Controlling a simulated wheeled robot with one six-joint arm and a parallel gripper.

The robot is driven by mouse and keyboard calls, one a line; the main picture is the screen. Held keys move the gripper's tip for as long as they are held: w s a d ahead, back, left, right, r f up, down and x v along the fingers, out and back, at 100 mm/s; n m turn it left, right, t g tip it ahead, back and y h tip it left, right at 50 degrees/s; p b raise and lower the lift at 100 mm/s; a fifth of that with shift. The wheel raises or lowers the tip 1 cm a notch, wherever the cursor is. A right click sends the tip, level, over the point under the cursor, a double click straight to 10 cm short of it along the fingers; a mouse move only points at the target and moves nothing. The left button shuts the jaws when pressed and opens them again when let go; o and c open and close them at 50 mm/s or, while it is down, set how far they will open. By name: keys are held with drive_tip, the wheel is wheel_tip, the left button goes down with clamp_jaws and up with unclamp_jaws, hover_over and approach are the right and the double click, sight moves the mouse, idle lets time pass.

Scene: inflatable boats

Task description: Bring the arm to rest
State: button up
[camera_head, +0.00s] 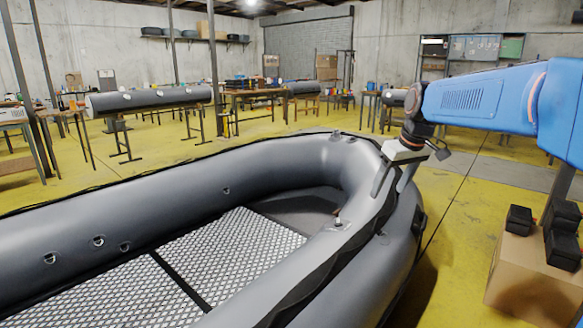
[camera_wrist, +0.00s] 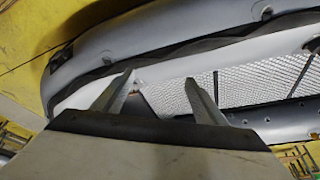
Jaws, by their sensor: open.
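My gripper (camera_head: 393,181) is at the end of my blue arm, on the right side of the head view. It points down over the rounded end of a grey inflatable boat (camera_head: 120,195). The two fingers are apart, with nothing seen held between them. In the wrist view my gripper (camera_wrist: 158,88) shows its two spread fingers in front of the boat's tube (camera_wrist: 165,40). I cannot tell whether the fingertips touch the tube. The boat has a patterned metal floor (camera_head: 225,255).
A cardboard box (camera_head: 525,280) with several black blocks (camera_head: 562,250) on it stands at the lower right. Workbenches (camera_head: 255,95) and a grey tube on a stand (camera_head: 150,99) are farther back. Yellow floor (camera_head: 455,225) is clear between the boat and the box.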

drive_tip(key=s+f+m, duration=0.1)
drive_tip(key=s+f, duration=0.4)
drive_tip(key=s, duration=0.6)
drive_tip(key=s+d+f+m+h, duration=0.1)
drive_tip(key=s+f, duration=0.4)
drive_tip(key=s, duration=0.7)
drive_tip(key=s+f+m+t, duration=0.1)
drive_tip(key=s+f, duration=0.4)
drive_tip(key=s, duration=0.7)
drive_tip(key=shift+d+f+m, duration=0.25)
drive_tip(key=shift+d+m, duration=0.05)
drive_tip(key=shift+m, duration=0.4)
